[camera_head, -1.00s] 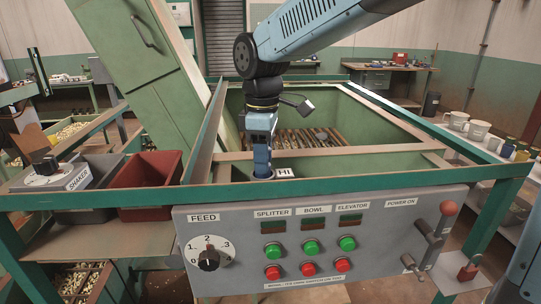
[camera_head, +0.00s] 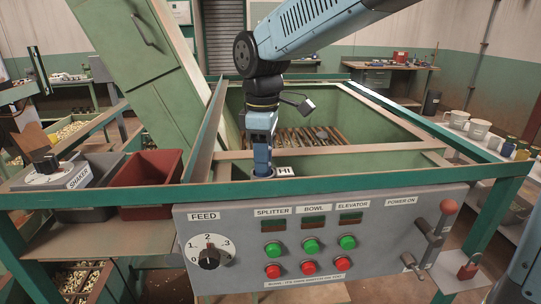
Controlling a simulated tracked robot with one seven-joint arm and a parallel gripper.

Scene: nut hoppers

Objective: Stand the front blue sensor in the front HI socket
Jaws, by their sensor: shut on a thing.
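My gripper (camera_head: 262,138) points straight down over the hopper's near rail. It is shut on the blue sensor (camera_head: 262,158), which hangs upright below the fingers. The sensor's lower end is at a dark blue ring, the front HI socket (camera_head: 263,175), beside the white HI label (camera_head: 285,171). I cannot tell how deep the sensor sits in the socket, or whether it touches the bottom. The fingers hide the sensor's upper part.
The green-framed hopper (camera_head: 385,165) lies behind the rail, with a slatted floor. A grey control panel (camera_head: 375,235) stands in front, below the socket. A red bin (camera_head: 150,180) is to the left. Mugs (camera_head: 478,130) stand on the right bench.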

